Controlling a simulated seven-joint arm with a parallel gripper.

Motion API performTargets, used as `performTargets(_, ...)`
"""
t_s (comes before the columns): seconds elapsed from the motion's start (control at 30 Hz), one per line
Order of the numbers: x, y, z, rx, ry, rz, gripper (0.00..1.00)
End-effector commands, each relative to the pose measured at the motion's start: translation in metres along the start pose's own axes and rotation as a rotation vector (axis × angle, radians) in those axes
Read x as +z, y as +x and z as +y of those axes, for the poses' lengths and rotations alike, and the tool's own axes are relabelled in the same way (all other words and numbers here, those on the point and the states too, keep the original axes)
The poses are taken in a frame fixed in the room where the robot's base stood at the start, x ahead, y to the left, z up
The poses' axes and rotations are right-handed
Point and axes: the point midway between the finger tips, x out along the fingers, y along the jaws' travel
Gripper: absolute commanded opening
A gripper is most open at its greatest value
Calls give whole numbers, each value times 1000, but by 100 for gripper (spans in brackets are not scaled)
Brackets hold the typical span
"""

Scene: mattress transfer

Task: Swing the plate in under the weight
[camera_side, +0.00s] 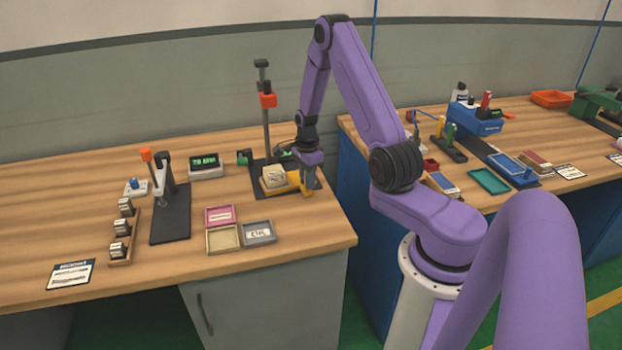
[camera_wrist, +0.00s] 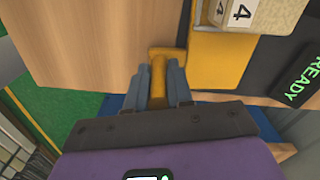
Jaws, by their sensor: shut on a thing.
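My gripper (camera_side: 308,187) is shut on the upright yellow handle (camera_wrist: 158,78) of a yellow plate (camera_wrist: 218,62). In the wrist view the handle stands between the two grey fingers (camera_wrist: 164,82). A cream block (camera_side: 275,176) sits on the plate; in the wrist view it (camera_wrist: 262,14) is at the top right, next to white pieces marked 4. The plate is at the foot of a black stand with a tall post (camera_side: 265,130). A red-orange weight (camera_side: 267,99) is high on the post, above the plate's level. My gripper hides part of the base.
A READY display (camera_wrist: 297,84) lies right of the plate in the wrist view. Pink, tan and grey trays (camera_side: 258,232) lie in front of the stand. A lever press (camera_side: 170,205), a small display (camera_side: 206,166) and a rack of blocks (camera_side: 122,235) are to the left.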

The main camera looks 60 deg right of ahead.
Motion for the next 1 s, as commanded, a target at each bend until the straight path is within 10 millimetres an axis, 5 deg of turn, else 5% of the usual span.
performTargets(0.97,9,-1,-7,-2,122,0,0)
performTargets(1.0,9,-1,-7,-2,122,0,24)
